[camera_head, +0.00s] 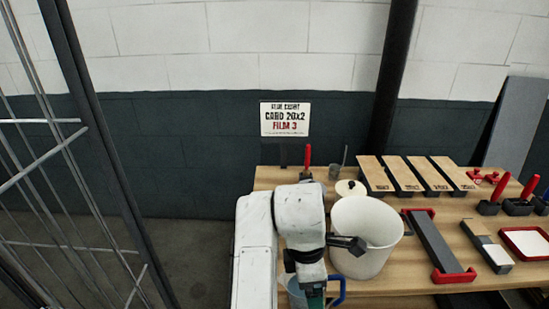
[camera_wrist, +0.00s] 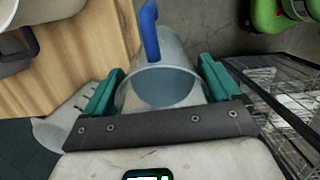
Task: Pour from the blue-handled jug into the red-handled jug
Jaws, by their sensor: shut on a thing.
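My gripper (camera_wrist: 160,85) has its green fingers closed on both sides of a translucent grey jug (camera_wrist: 184,50) with a blue handle (camera_wrist: 150,30). In the head view my gripper is at the bottom edge, mostly hidden by my white arm. Part of the jug (camera_head: 296,289) and its blue handle (camera_head: 338,290) show there, beside the table's front edge. The wrist view looks at its round mouth; I cannot tell how much it holds. I cannot make out a red-handled jug in either view.
A large white bucket (camera_head: 375,222) stands on the wooden table (camera_head: 400,284), close right of my arm. A wire mesh cage (camera_head: 62,150) stands at the left.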

